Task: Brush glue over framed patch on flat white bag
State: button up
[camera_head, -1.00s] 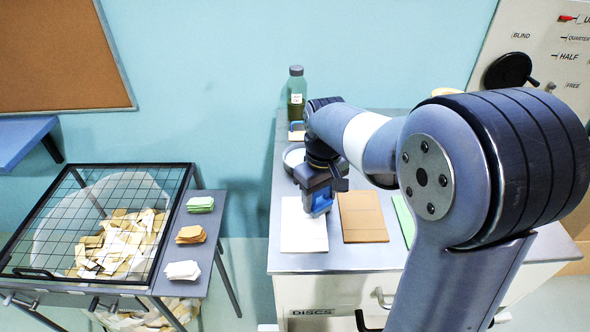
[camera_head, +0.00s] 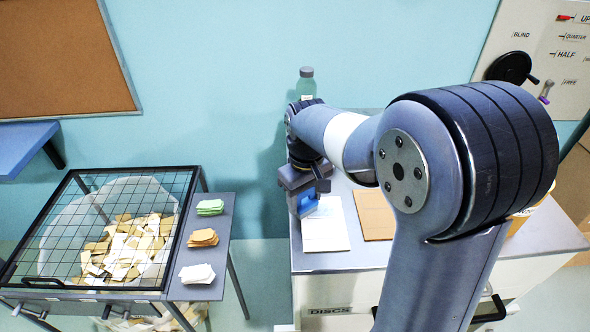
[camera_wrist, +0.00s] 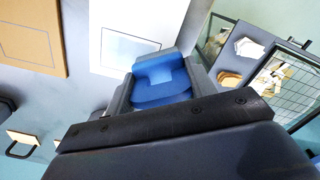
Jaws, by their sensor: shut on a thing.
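The flat white bag (camera_head: 328,236) lies on the grey counter, left of a flat brown bag (camera_head: 374,212). The white bag also shows in the wrist view (camera_wrist: 107,20), with a thin-lined framed patch (camera_wrist: 125,48) partly hidden behind my gripper. My gripper (camera_head: 305,201) is over the white bag's left rear part. It is shut on a blue thing (camera_wrist: 160,82), seen between the jaws in the wrist view. I take this to be the glue brush's handle; its bristles are hidden, and I cannot tell whether they touch the bag.
A capped bottle (camera_head: 307,84) stands at the counter's back. Left of the counter are a mesh-topped bin (camera_head: 60,290) of paper scraps and a side shelf with green (camera_head: 210,207), orange (camera_head: 203,238) and white (camera_head: 197,274) card stacks. My arm hides much of the counter's right side.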

aim_at(307, 192)
notch_tip(307, 192, up, 4)
jog(key=shift+d+f+p, duration=0.15)
jog(key=shift+f+p, duration=0.05)
jog(key=shift+p, duration=1)
jog(key=shift+a+r+p, duration=0.2)
jog(key=shift+r+p, duration=0.4)
jog(key=shift+r, duration=0.05)
jog(key=shift+d+r+p, duration=0.1)
jog(key=shift+r+p, duration=1.2)
jog(key=shift+r, duration=0.3)
jog(key=shift+w, duration=0.15)
